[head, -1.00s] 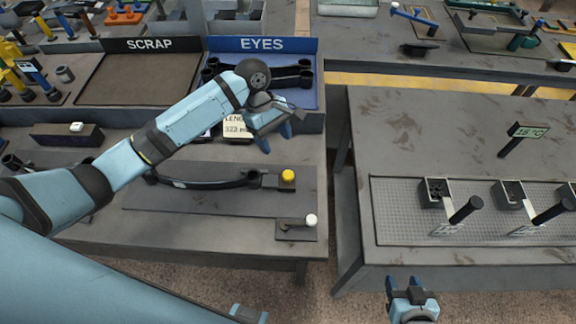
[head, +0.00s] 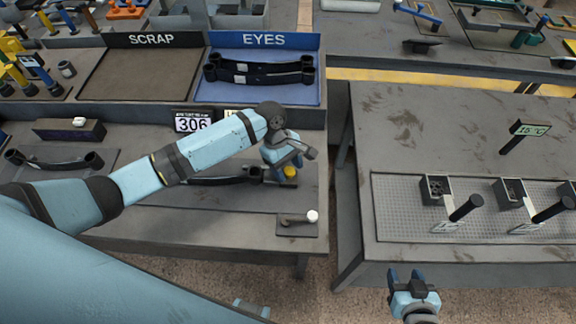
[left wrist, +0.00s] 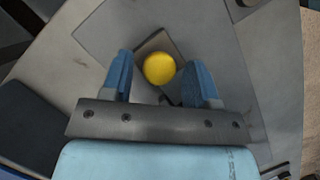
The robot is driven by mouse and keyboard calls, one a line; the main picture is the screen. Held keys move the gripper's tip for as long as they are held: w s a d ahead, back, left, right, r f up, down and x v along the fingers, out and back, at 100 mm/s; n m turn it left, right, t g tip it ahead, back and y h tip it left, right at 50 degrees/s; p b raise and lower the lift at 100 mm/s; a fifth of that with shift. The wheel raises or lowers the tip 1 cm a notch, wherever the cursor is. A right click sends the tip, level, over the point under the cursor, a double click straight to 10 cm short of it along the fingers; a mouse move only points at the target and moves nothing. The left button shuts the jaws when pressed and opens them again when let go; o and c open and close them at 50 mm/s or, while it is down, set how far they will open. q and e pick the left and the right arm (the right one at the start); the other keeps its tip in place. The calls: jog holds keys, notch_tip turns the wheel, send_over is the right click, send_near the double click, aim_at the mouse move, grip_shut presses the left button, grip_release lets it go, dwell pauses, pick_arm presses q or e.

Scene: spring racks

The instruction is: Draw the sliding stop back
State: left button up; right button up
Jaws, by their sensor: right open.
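The sliding stop's yellow knob (head: 290,172) sits at the right end of a dark leaf spring (head: 225,181) on the left bench, partly covered by my left gripper (head: 286,161). In the left wrist view the yellow knob (left wrist: 159,69) shows between the two blue fingers of my left gripper (left wrist: 163,75), which is open, with gaps on both sides. I cannot tell how far the fingertips are above the knob. My left arm hides part of the spring. My right gripper (head: 406,277) is open and empty, in front of the right bench.
A lever with a white knob (head: 313,216) stands on a small plate near the bench's front edge. A display reads 306 (head: 193,122). Another leaf spring (head: 55,160) lies at left. The EYES bin (head: 300,92) holds springs; the SCRAP tray (head: 140,80) is empty.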

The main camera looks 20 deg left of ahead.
pick_arm(q)
grip_shut()
jog(key=d+p, duration=0.1)
jog(key=w+d+p, duration=0.1)
jog(key=d, duration=0.1)
jog(key=shift+d+r, duration=0.15)
jog(key=shift+r, duration=0.05)
jog(key=shift+d+f, duration=0.15)
jog(key=shift+d, duration=0.1)
jog(key=shift+c, duration=0.4)
grip_release()
jog(key=shift+o, duration=1.3)
jog(key=shift+w+d, duration=0.1)
jog(key=shift+d, duration=0.05)
